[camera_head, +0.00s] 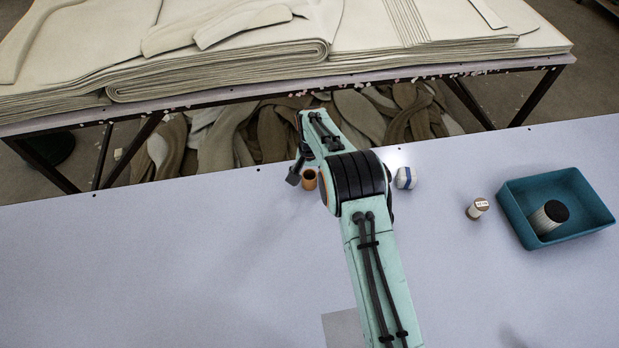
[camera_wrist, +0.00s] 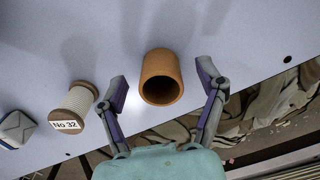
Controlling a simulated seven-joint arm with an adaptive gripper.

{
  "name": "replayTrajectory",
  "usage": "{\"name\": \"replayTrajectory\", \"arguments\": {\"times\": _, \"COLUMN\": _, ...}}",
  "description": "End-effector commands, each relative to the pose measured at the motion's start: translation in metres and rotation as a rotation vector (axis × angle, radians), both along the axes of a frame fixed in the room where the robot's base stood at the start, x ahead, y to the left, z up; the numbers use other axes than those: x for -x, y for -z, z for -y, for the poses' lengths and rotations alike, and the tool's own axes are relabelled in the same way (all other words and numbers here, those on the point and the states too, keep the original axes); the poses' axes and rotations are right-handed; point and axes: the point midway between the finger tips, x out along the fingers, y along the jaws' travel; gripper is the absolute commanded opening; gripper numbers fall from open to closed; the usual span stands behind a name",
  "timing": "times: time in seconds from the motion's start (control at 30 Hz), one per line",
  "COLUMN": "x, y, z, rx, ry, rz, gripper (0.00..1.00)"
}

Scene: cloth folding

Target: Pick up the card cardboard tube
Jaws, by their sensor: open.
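The cardboard tube (camera_wrist: 161,77) is a short orange-brown cylinder with an open end. In the wrist view it lies between the two spread fingers of my gripper (camera_wrist: 163,90), with a gap to each finger. In the head view the tube (camera_head: 309,180) shows near the table's far edge, partly hidden by my arm. My gripper (camera_head: 294,179) is mostly hidden there, with a dark finger just left of the tube. The gripper is open and holds nothing.
A spool labelled No.32 (camera_wrist: 75,107) and a blue-white block (camera_wrist: 17,129) lie left in the wrist view. In the head view, a teal tray (camera_head: 519,222) holds a dark-topped roll (camera_head: 548,218). A labelled spool (camera_head: 477,208) stands beside it. The table's left side is clear.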

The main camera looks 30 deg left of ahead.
Motion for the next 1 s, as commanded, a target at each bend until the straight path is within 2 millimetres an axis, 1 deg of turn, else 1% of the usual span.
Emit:
{"name": "replayTrajectory", "arguments": {"times": 0.1, "x": 0.0, "y": 0.0, "z": 0.0, "rx": 0.0, "ry": 0.0, "rz": 0.0, "gripper": 0.71}}
{"name": "replayTrajectory", "arguments": {"times": 0.2, "x": 0.0, "y": 0.0, "z": 0.0, "rx": 0.0, "ry": 0.0, "rz": 0.0, "gripper": 0.46}}
{"name": "replayTrajectory", "arguments": {"times": 0.27, "x": 0.0, "y": 0.0, "z": 0.0, "rx": 0.0, "ry": 0.0, "rz": 0.0, "gripper": 0.32}}
{"name": "replayTrajectory", "arguments": {"times": 0.3, "x": 0.0, "y": 0.0, "z": 0.0, "rx": 0.0, "ry": 0.0, "rz": 0.0, "gripper": 0.28}}
{"name": "replayTrajectory", "arguments": {"times": 0.63, "x": 0.0, "y": 0.0, "z": 0.0, "rx": 0.0, "ry": 0.0, "rz": 0.0, "gripper": 0.27}}
{"name": "replayTrajectory", "arguments": {"times": 0.77, "x": 0.0, "y": -0.005, "z": 0.0, "rx": 0.0, "ry": 0.0, "rz": 0.0, "gripper": 0.27}}
{"name": "replayTrajectory", "arguments": {"times": 0.87, "x": -0.001, "y": -0.014, "z": -0.001, "rx": -0.002, "ry": 0.0, "rz": 0.002, "gripper": 0.27}}
{"name": "replayTrajectory", "arguments": {"times": 0.97, "x": -0.001, "y": -0.031, "z": -0.001, "rx": -0.004, "ry": 0.0, "rz": 0.003, "gripper": 0.27}}
{"name": "replayTrajectory", "arguments": {"times": 1.0, "x": 0.002, "y": -0.038, "z": 0.002, "rx": -0.002, "ry": 0.001, "rz": 0.001, "gripper": 0.27}}
